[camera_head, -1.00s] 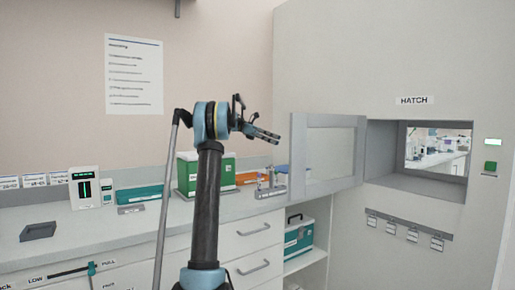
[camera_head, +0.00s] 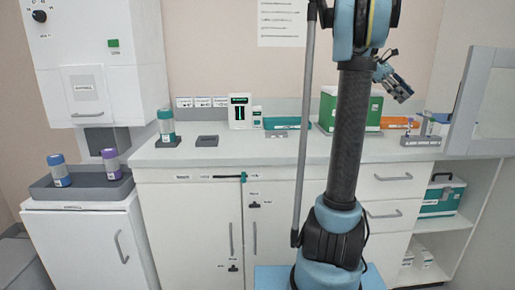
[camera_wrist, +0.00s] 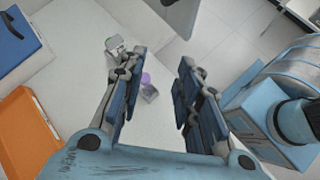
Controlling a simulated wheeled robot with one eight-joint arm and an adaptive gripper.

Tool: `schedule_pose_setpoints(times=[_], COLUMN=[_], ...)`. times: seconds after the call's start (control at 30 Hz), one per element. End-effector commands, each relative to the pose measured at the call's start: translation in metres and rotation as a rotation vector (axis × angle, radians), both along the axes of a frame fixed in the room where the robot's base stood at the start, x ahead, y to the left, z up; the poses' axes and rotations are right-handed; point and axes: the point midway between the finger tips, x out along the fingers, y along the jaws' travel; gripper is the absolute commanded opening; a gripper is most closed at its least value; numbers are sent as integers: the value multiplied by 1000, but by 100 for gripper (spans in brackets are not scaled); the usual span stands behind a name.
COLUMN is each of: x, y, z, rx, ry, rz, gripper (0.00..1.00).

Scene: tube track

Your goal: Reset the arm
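My arm stands upright in the head view, and my gripper (camera_head: 400,88) hangs off its upper end to the right, in front of the wall and above the counter (camera_head: 232,150). In the wrist view my gripper (camera_wrist: 162,62) has its two fingers well apart, with nothing between them. A small purple-topped clear item (camera_wrist: 147,86) shows past the fingers, below on the counter surface, apart from them. A grey stand (camera_head: 422,140) with small items sits on the counter at the right.
A green box (camera_head: 350,110) and orange tray (camera_head: 400,123) stand at the back of the counter. An open door panel (camera_head: 478,100) is at the right edge. Blue-topped (camera_head: 58,170) and purple-topped jars (camera_head: 111,163) stand in a tray at the left.

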Motion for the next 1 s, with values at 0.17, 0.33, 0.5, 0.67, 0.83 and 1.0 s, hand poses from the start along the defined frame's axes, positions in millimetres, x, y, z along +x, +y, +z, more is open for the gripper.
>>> schedule_pose_setpoints(times=[0.17, 0.33, 0.5, 0.67, 0.83, 1.0], x=[-25, -48, -74, -100, -129, -157], y=[50, 95, 139, 179, 220, 258], z=[-27, -56, -89, -123, -163, -205], rx=[26, 62, 108, 159, 223, 294], ry=[-138, -267, -389, -500, -606, -704], rz=[-4, -22, -52, -93, -149, -217], gripper=[31, 31, 31, 31, 31, 31])
